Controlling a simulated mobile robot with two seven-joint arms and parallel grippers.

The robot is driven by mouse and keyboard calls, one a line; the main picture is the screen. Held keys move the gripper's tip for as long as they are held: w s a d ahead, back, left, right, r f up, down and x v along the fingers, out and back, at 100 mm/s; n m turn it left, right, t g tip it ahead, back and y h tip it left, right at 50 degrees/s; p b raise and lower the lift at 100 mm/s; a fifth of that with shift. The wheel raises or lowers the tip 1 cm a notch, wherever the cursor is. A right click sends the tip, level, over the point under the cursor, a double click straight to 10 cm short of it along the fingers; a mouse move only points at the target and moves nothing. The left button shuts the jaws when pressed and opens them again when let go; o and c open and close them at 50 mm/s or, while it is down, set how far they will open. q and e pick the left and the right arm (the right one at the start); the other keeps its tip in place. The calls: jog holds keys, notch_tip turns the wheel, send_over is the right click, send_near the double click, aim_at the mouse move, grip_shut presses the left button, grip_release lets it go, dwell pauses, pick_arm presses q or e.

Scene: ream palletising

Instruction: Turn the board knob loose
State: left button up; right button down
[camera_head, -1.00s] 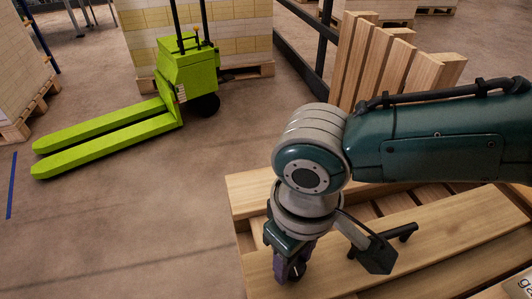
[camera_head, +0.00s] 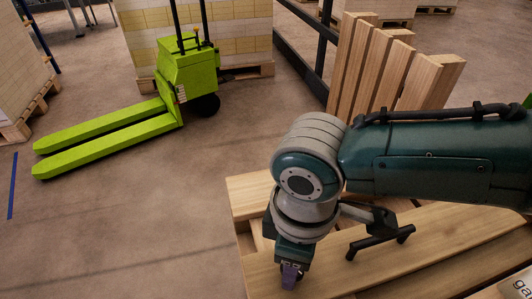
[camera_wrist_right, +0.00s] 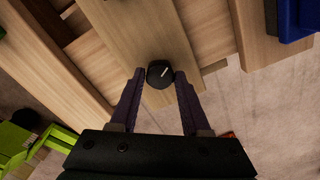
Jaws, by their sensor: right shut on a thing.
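The board knob (camera_wrist_right: 160,73) is round and black with a white mark on its top. It sits near the end of a light wooden board (camera_wrist_right: 140,28) in the right wrist view. My right gripper (camera_wrist_right: 160,75) has its two dark purple fingers on either side of the knob, shut on it. In the head view my right gripper (camera_head: 289,277) points down at the near left end of the board (camera_head: 445,245), and the knob is mostly hidden there. My left gripper is not in view.
Upright wooden planks (camera_head: 390,70) stand behind my right arm. A lime-green pallet truck (camera_head: 185,75) stands at the back left, before a loaded pallet. The floor (camera_head: 130,220) left of the boards is clear. A blue object (camera_wrist_right: 297,18) shows in the right wrist view's corner.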

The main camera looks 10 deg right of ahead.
jog(key=n, duration=1.1)
jog(key=shift+n, duration=0.3)
jog(key=shift+a, duration=0.1)
dwell(0.3)
jog(key=shift+c, duration=1.8)
grip_release()
jog(key=shift+r, duration=0.1)
notch_tip(320, 180, up, 10)
jog(key=p, duration=0.4)
